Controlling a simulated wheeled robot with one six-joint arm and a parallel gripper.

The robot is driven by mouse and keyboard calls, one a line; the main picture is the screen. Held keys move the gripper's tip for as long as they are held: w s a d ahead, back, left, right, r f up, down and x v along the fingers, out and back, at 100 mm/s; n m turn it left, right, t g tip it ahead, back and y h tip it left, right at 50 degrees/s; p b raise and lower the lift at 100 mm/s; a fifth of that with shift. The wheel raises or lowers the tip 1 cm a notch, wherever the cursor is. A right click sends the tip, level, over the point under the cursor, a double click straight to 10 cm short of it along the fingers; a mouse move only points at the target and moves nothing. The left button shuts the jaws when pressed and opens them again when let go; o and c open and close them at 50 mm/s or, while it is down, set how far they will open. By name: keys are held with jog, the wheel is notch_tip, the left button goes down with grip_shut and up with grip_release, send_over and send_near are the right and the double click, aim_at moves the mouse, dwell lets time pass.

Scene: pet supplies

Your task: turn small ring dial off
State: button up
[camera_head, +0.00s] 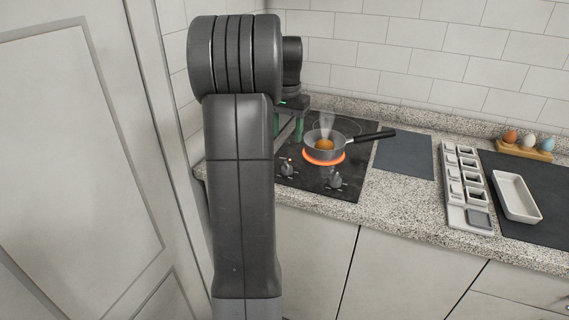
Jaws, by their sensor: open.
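The black cooktop (352,180) is set in the counter. A left dial (287,169) and a right dial (335,181) sit on its front part. A small red light shows by the left dial; which dial serves the small ring I cannot tell for sure. The front ring (311,157) glows orange under a pan (341,149), which holds something orange and steams. A dark back ring (350,126) lies behind. My gripper (288,136) is open and empty, with greenish fingers pointing down above the cooktop's left side, behind the left dial and apart from it. My arm covers the cooktop's left edge.
The pan's black handle (375,135) reaches right over a grey mat (404,156). Farther right are a compartment tray (448,215), a white dish (517,197) and an egg holder (524,152). A tiled wall is behind, a pale door (75,150) left.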

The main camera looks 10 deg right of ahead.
aim_at(287, 164)
notch_tip(287, 164, down, 11)
jog(key=shift+f+b, duration=0.2)
jog(key=shift+b, duration=0.1)
jog(key=c, duration=1)
